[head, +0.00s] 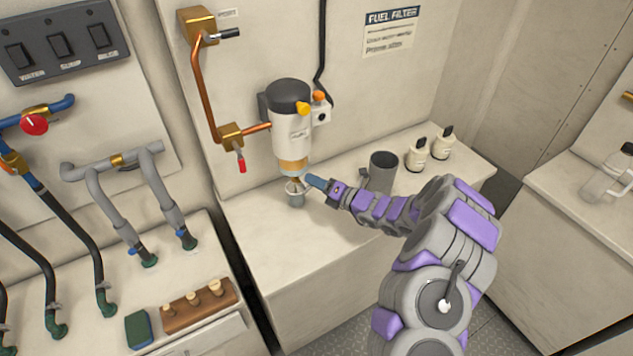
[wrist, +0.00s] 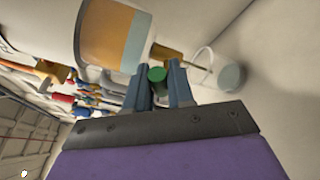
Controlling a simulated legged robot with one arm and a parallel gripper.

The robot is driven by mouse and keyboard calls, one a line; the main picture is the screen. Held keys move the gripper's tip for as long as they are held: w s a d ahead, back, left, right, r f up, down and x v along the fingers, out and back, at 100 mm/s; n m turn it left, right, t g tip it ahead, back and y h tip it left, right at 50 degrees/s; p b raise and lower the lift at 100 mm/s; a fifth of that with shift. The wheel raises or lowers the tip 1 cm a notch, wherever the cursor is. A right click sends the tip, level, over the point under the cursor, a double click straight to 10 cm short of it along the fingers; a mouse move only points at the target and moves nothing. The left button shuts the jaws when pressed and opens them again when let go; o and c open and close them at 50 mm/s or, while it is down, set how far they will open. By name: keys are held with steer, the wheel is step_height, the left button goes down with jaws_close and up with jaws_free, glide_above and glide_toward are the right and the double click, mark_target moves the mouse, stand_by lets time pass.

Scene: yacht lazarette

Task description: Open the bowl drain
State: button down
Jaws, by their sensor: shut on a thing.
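The fuel filter (head: 291,127) is mounted on the back wall, with a dark cap and white body. Its bowl (head: 293,167) at the bottom shows amber liquid; in the wrist view the bowl (wrist: 110,35) also has a pale blue-grey band. A brass drain fitting (wrist: 166,53) projects from the bowl's end, with a green drain knob (wrist: 157,75) beside it. My gripper (head: 309,184) is at the drain; in the wrist view its fingers (wrist: 160,88) are shut on the green knob. A small cup (head: 295,197) stands on the bench under the drain.
A dark grey canister (head: 382,172) and two small bottles (head: 416,154) (head: 443,142) stand on the bench to the right. A copper pipe (head: 203,95) with a red-handled valve runs left of the filter. The bench front is clear.

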steer(key=c, duration=1.1)
jaws_free()
steer(key=shift+a+f, duration=0.1)
steer(key=shift+a, duration=0.1)
